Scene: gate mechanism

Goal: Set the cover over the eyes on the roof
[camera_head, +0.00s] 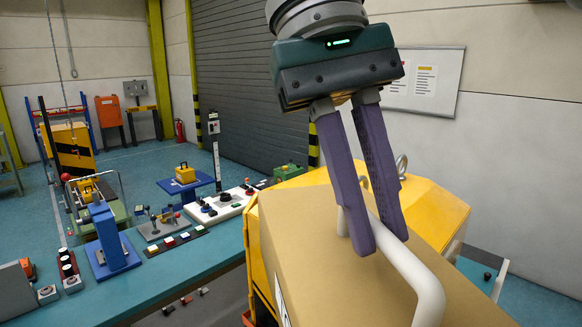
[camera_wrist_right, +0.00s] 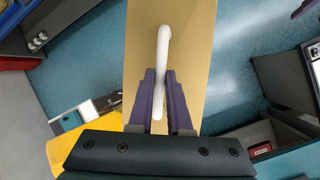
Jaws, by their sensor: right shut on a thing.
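The cover is a long tan box (camera_head: 300,215) with a white bar handle (camera_head: 425,285) on top. It also shows in the wrist view (camera_wrist_right: 190,40), with its handle (camera_wrist_right: 164,45) between my fingers. My right gripper (camera_head: 382,243), with purple fingers, is shut on the handle from above. Two grey metal eyes (camera_head: 401,165) stand on the roof of the yellow housing (camera_head: 432,200), behind the fingers; the nearer one is partly hidden. The cover hides the near part of the housing, and I cannot tell whether it touches the roof.
A teal bench (camera_head: 180,262) at left carries a blue press-like device (camera_head: 108,240), buttons and a white panel (camera_head: 218,204). A yellow box sits on a blue stand (camera_head: 185,185) behind it. A whiteboard (camera_head: 425,82) hangs on the back wall. Floor at far right looks mostly clear.

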